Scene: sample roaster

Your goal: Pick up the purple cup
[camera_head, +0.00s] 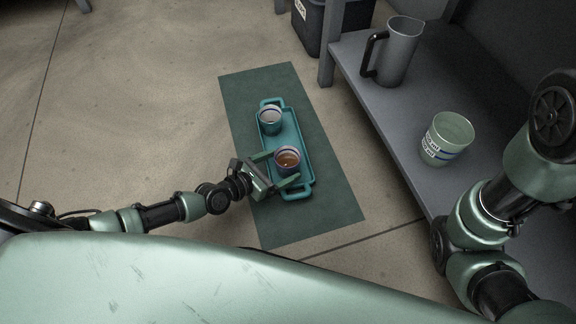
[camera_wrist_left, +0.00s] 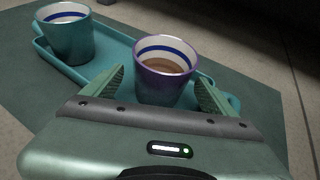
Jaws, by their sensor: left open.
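The purple cup (camera_head: 287,163) stands upright at the near end of a teal tray (camera_head: 305,189) with handles. It holds brown liquid and has a blue band inside its white rim. My left gripper (camera_head: 276,169) is open, with its fingers on either side of the purple cup. In the left wrist view the cup (camera_wrist_left: 164,75) sits between the two fingers (camera_wrist_left: 158,88); I cannot tell whether they touch it. A teal cup (camera_head: 271,120) stands at the tray's far end, and it also shows in the left wrist view (camera_wrist_left: 68,38). My right gripper is not visible.
The tray lies on a dark green mat (camera_head: 248,88) on the concrete floor. To the right, a grey shelf (camera_head: 400,118) holds a grey pitcher (camera_head: 399,52) and a pale green container (camera_head: 446,139). A dark bin (camera_head: 312,28) stands behind. The floor at left is clear.

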